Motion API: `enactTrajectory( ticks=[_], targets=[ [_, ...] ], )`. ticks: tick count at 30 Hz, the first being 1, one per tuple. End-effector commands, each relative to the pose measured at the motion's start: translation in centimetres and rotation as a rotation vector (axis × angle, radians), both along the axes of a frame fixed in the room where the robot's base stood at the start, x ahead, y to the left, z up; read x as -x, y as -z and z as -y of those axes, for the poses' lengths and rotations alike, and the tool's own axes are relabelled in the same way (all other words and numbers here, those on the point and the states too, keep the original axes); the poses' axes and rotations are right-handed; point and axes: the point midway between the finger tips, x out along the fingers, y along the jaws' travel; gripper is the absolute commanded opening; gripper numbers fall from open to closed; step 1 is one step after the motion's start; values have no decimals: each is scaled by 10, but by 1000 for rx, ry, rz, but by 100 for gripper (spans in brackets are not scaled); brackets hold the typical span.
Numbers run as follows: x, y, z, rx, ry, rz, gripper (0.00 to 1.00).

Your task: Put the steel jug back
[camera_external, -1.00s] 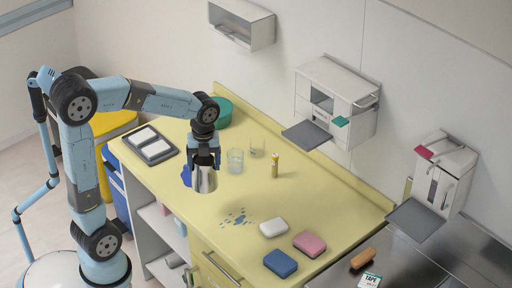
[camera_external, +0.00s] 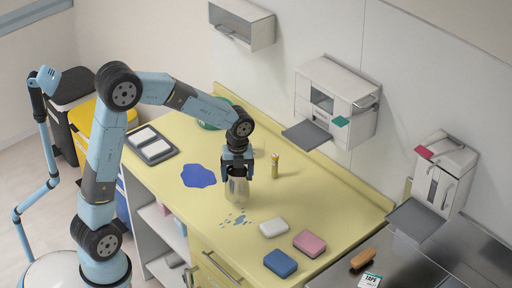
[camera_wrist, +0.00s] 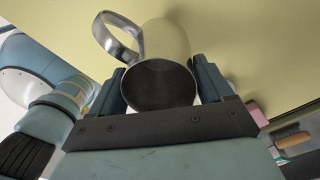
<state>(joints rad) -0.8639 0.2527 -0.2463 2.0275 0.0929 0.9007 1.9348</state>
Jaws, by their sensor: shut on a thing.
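The steel jug (camera_external: 238,188) is between the fingers of my gripper (camera_external: 238,176), which is shut on it over the yellow counter (camera_external: 300,208). In the wrist view the jug (camera_wrist: 165,45) sits between both fingers of my gripper (camera_wrist: 160,92). Its loop handle points up and left, and its dark round end faces the camera. I cannot tell whether the jug touches the counter.
A blue puddle (camera_external: 198,176) lies left of the jug, and small blue spots (camera_external: 236,220) lie in front. A yellow bottle (camera_external: 275,165) stands behind right. White (camera_external: 273,228), pink (camera_external: 309,243) and blue (camera_external: 281,263) blocks lie to the right. My gripper hides the glasses' area.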

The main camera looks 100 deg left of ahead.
Motion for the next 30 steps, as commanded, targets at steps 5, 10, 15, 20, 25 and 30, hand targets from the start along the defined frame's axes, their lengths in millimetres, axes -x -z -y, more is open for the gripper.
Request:
enactTrajectory(
  ticks=[5,10,15,20,25,30],
  targets=[
    [-5,12,-2,1,1,-2,12],
    [-4,33,-2,0,1,0,12],
    [-5,36,-3,-1,0,1,12],
    [-4,36,-2,-1,1,1,12],
    [-4,38,-2,0,1,0,89],
    [-4,38,-2,0,1,0,100]
  ],
)
